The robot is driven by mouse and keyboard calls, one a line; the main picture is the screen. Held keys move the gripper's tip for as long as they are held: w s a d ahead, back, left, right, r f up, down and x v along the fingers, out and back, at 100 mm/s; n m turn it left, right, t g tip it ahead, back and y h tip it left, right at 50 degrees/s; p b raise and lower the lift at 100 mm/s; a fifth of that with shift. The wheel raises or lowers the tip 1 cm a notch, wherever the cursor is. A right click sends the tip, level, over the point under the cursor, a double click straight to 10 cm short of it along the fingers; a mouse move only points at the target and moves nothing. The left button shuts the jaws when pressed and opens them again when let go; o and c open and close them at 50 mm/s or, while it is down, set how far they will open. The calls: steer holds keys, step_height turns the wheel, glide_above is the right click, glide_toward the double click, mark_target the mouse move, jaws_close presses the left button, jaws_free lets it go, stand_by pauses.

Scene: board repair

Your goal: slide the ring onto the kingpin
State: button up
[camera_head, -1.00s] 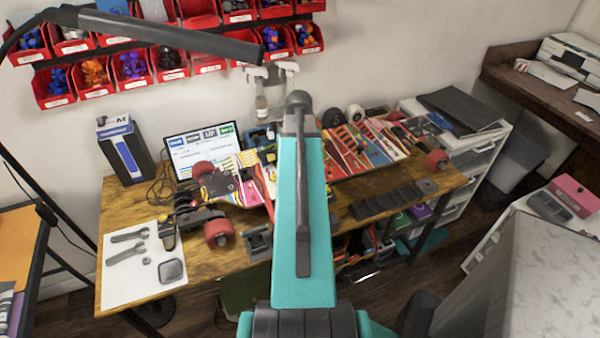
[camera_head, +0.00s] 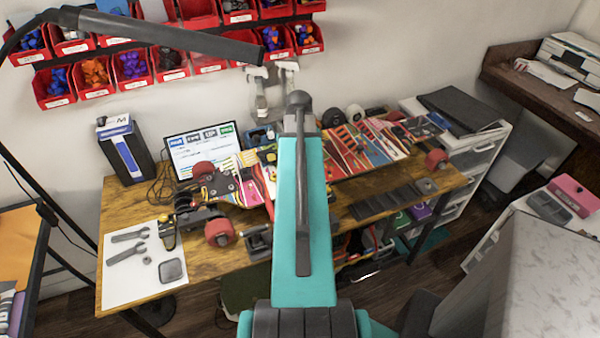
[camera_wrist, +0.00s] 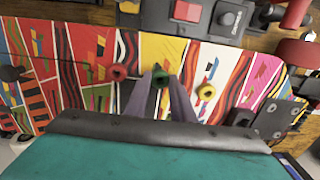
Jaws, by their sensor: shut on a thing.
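My gripper (camera_wrist: 160,92) shows in the wrist view with its two grey fingers converging on a small green ring (camera_wrist: 161,76). The ring is held at the fingertips, above the colourful skateboard decks. I cannot clearly make out the kingpin. In the head view my arm hides the gripper and the green ring.
Red wheels (camera_head: 219,232) stand on the wooden table (camera_head: 195,270). A white mat (camera_head: 120,285) with wrenches is at left.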

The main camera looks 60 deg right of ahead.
steer(key=shift+w, duration=0.1)
